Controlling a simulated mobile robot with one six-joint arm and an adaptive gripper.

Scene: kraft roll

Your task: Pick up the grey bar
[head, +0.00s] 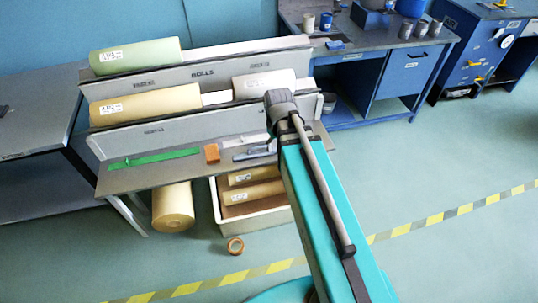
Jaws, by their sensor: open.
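A slim light-grey bar-like piece (250,140) lies on the grey front shelf (125,181) of the roll rack, towards its right end. A grey-blue piece (256,153) lies just in front of it. I cannot tell for sure which of these is the grey bar. My arm crosses the right end of the shelf and may hide part of them. My gripper is not visible.
An orange block (212,153) and a green strip (154,158) lie left on the same shelf. Wrapped rolls (146,104) rest on tiers above. Floor at front left is mostly clear.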

